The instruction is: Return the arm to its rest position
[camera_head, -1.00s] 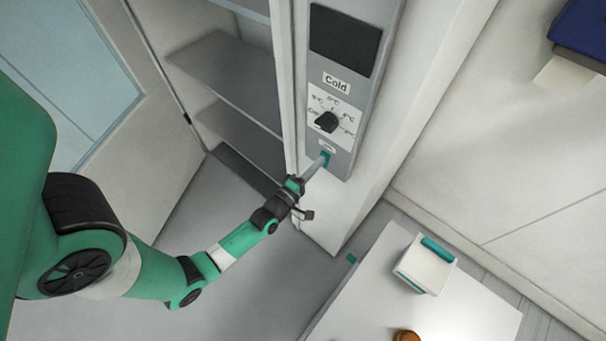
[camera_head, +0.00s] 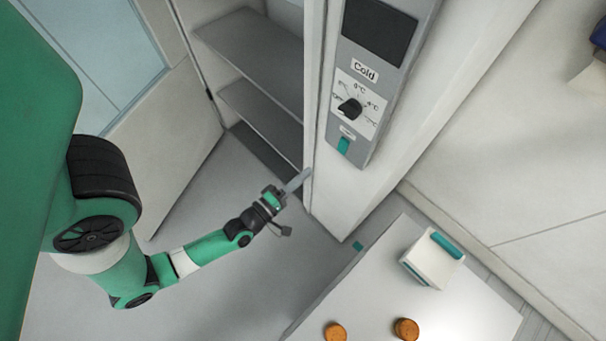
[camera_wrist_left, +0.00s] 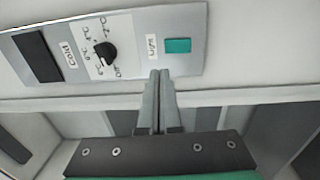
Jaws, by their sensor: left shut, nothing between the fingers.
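My left arm comes in from the left in the head view. Its gripper (camera_head: 298,180) is shut and empty, in front of the cabinet's edge and below the control panel (camera_head: 365,138). The panel carries a dark screen, a "Cold" label, a black temperature dial (camera_head: 349,108) and a teal switch (camera_head: 344,145). In the left wrist view the shut fingers (camera_wrist_left: 160,75) point toward the panel, just below the small label beside the teal switch (camera_wrist_left: 178,46). The fingertips look apart from the switch. My right gripper is not in view.
The cabinet stands open with grey shelves (camera_head: 255,50) inside. A white table (camera_head: 385,285) at lower right holds a white box with a teal handle (camera_head: 432,260) and two orange-capped items (camera_head: 406,328). The floor (camera_head: 215,290) below my arm is clear.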

